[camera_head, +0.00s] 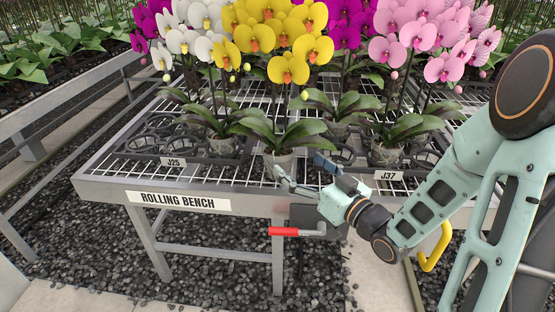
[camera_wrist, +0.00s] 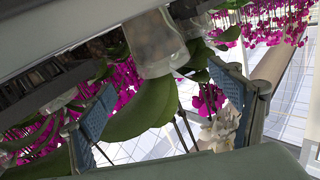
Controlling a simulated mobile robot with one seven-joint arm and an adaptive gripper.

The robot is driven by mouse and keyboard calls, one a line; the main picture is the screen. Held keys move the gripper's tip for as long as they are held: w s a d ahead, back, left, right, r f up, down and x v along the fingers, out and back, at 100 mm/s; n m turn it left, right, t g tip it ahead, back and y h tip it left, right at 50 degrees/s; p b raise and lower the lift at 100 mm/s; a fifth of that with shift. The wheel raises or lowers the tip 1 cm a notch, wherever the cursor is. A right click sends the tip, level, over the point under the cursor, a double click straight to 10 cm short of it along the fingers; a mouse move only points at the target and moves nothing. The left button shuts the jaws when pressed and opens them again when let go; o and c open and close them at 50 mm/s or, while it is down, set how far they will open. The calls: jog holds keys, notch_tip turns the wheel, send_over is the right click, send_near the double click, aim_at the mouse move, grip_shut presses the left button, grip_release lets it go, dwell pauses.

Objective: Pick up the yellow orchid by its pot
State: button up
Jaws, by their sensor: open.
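The yellow orchid (camera_head: 287,66) stands near the front edge of the bench, with broad green leaves over its pot. Its pale, see-through pot (camera_head: 279,161) is partly behind my gripper in the head view. My gripper (camera_head: 297,166) is open at the bench's front edge, its fingers pointing toward the pot. In the wrist view a clear pot (camera_wrist: 158,45) shows at the upper middle, between the two blue finger pads of my gripper (camera_wrist: 160,103) and seemingly beyond them. No contact shows.
The wire-topped rolling bench (camera_head: 112,182) has a raised metal rim with tags. White orchids (camera_head: 196,44) stand left; pink orchids (camera_head: 433,45), in a pot (camera_head: 386,154), stand right. Magenta orchids are behind. Empty black holders (camera_head: 140,143) lie left. A red-handled crank (camera_head: 297,231) sticks out below.

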aim_at(282, 151)
jog(key=b+x, duration=0.1)
jog(key=x, duration=0.8)
jog(key=shift+s+a+r+b, duration=0.15)
jog(key=shift+b, duration=0.25)
jog(key=shift+c, duration=0.6)
jog(key=c, duration=1.5)
jog(key=shift+c, duration=0.3)
jog(key=shift+r, duration=0.1)
